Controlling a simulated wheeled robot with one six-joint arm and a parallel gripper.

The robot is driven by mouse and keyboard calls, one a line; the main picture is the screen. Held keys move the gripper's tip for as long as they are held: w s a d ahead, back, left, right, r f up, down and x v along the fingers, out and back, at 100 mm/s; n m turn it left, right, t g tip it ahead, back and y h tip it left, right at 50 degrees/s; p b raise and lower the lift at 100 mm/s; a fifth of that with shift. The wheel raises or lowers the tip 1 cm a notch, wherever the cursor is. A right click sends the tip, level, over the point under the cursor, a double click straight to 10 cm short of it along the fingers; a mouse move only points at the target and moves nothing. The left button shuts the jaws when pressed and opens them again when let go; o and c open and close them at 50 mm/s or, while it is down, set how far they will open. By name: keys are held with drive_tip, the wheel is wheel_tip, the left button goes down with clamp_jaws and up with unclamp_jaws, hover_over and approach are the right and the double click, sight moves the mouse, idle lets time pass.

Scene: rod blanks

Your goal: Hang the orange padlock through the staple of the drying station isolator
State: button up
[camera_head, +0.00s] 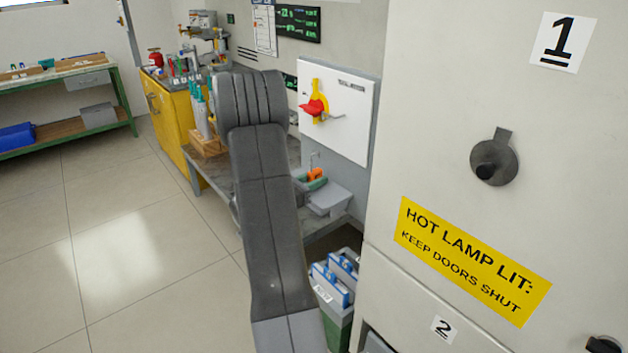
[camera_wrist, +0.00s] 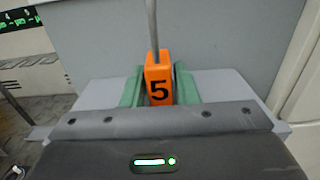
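The orange padlock (camera_wrist: 158,88), marked 5, stands upright between the green fingers of my gripper (camera_wrist: 160,84) in the wrist view. The fingers appear closed on its sides. Its grey shackle (camera_wrist: 152,30) points up. In the head view the padlock (camera_head: 315,174) shows small beside my arm, over a grey ledge (camera_head: 328,199). The drying station isolator is a white panel (camera_head: 350,100) above and to the right of the padlock, with a red handle (camera_head: 312,107) on a yellow plate (camera_head: 322,88). A small grey piece sticks out right of the handle; I cannot tell the staple's exact shape.
A large pale cabinet (camera_head: 450,130) with a dark round knob (camera_head: 494,163) fills the right. A green bin (camera_head: 337,322) with blue-and-white items stands below the ledge. A yellow cupboard (camera_head: 168,118) and a bench (camera_head: 60,133) stand behind. The floor at left is clear.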

sight(310, 171)
clamp_jaws()
drive_tip(key=shift+r+p, duration=0.7)
drive_tip(key=shift+r, duration=0.8)
drive_tip(key=shift+r, duration=0.1)
drive_tip(key=s+a+r+p, duration=0.8)
drive_tip(key=s+r, duration=0.1)
drive_tip(key=r, duration=0.2)
drive_tip(key=shift+s, duration=0.3)
drive_tip(key=shift+a, duration=0.1)
